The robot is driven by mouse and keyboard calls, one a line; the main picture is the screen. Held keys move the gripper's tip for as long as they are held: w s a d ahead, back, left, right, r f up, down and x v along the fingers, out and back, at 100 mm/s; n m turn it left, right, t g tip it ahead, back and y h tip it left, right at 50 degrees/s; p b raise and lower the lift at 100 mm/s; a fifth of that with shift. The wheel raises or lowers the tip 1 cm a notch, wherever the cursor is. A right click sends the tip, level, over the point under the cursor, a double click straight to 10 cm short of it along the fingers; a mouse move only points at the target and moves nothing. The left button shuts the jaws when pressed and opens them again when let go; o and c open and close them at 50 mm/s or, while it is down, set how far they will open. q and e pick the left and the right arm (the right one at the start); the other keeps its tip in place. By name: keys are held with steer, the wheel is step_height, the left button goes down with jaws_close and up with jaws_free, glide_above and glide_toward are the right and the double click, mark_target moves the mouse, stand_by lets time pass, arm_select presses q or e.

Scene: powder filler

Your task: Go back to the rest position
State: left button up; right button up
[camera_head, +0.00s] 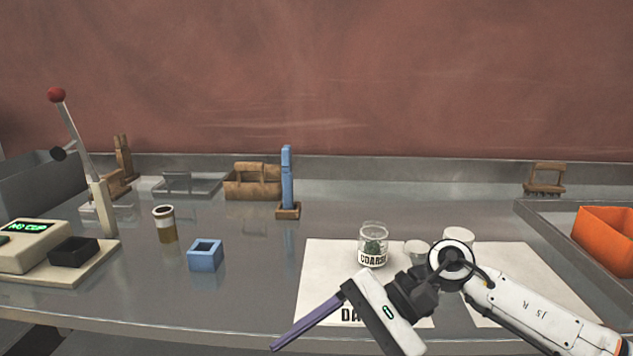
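My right gripper (386,312) comes in from the lower right, over the front of the white mat (322,265). One purple finger shows at the far end of its crossbar, pointing to the lower left past the table's front edge. The other finger is out of the frame. The finger stands wide of the crossbar's middle, so the gripper looks open, and nothing shows in it. My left gripper is not in view.
A glass jar labelled COARSE (373,246) stands on the mat behind my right gripper, near white cups (459,235). A blue block (205,255), an amber vial (164,224) and a lever machine (30,250) stand left. An orange bin (606,240) is right.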

steer(key=s+a+r+m+y, duration=0.2)
steer(key=a+r+m+y, duration=0.1)
steer(key=a+m+y, duration=0.4)
steer(key=w+d+f+m+t+h, duration=0.1)
steer(key=w+d+f+m+t, duration=0.15)
steer(key=m+t, duration=0.85)
steer(key=w+d+f+m+t, duration=0.2)
steer(key=w+d+m+t, duration=0.3)
steer(key=m, duration=1.1)
steer(key=s+d+f+m+t+h, duration=0.1)
steer(key=d+f+m+t+h, duration=0.5)
steer(key=f+m, duration=0.5)
steer(key=s+d+f+m+g+h, duration=0.4)
steer(key=s+d+f+m+g, duration=0.1)
steer(key=s+f+m, duration=0.4)
steer(key=s+d+f+m+g+h, duration=0.4)
steer(key=s+d+f+m, duration=0.2)
steer(key=s+f, duration=0.5)
step_height(320, 180, down, 2)
steer(key=m, duration=0.2)
steer(key=shift+m+g+h, duration=0.4)
